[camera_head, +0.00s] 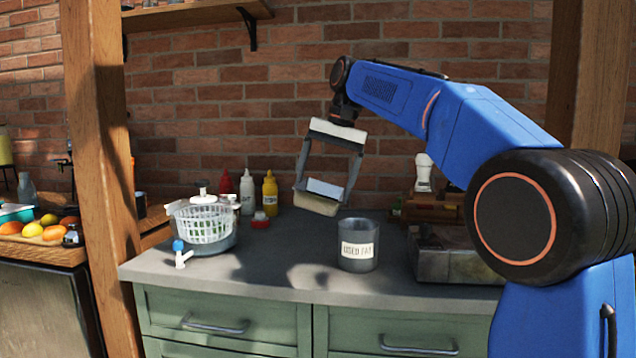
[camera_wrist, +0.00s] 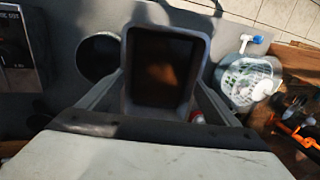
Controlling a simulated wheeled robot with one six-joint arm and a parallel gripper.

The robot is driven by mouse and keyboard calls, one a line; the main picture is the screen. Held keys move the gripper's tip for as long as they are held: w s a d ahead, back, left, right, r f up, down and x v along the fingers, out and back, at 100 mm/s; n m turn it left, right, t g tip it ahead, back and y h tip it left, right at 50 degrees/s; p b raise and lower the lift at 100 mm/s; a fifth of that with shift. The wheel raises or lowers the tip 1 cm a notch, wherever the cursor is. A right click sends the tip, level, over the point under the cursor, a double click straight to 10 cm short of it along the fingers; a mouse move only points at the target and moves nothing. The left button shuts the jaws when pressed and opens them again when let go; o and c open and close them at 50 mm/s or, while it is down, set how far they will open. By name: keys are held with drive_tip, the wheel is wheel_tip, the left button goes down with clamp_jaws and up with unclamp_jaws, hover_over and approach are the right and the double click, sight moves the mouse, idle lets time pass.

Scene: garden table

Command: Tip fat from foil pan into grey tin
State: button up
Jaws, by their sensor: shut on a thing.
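The foil pan (camera_head: 318,200) is a small rectangular pan held above the counter, tilted a little in the head view. In the wrist view the foil pan (camera_wrist: 161,68) shows a pale rim and a dark brown inside. My gripper (camera_head: 328,190) is shut on the pan, with one finger at each side. The grey tin (camera_head: 357,257) stands upright on the counter, labelled "USED FAT", below and to the right of the pan. In the wrist view the grey tin's round opening (camera_wrist: 97,57) shows just left of the pan, partly hidden by it.
A salad spinner with a white basket (camera_head: 205,222) stands at the left of the counter. Red, white and yellow bottles (camera_head: 270,193) stand at the back. A flat metal appliance (camera_head: 458,258) is right of the tin. The counter's front middle is clear.

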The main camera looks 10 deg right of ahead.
drive_tip(key=d+y, duration=0.2)
drive_tip(key=s+d+f+t+y, duration=0.1)
drive_tip(key=y, duration=0.1)
drive_tip(key=shift+d, duration=0.15)
drive_tip(key=shift+s+d+f+t+y, duration=0.1)
drive_tip(key=shift+s+d+t+y, duration=0.35)
drive_tip(key=shift+d+y, duration=0.8)
drive_tip(key=shift+s+d+t+y, duration=0.2)
drive_tip(key=shift+d+t+y, duration=0.4)
drive_tip(key=shift+y, duration=1.15)
drive_tip(key=shift+s+d+f+t+y, duration=0.1)
drive_tip(key=shift+s+d+t+y, duration=0.35)
drive_tip(key=shift+d+y, duration=0.8)
drive_tip(key=shift+w+a+y, duration=0.15)
drive_tip(key=shift+a+y, duration=0.1)
drive_tip(key=shift+a, duration=0.05)
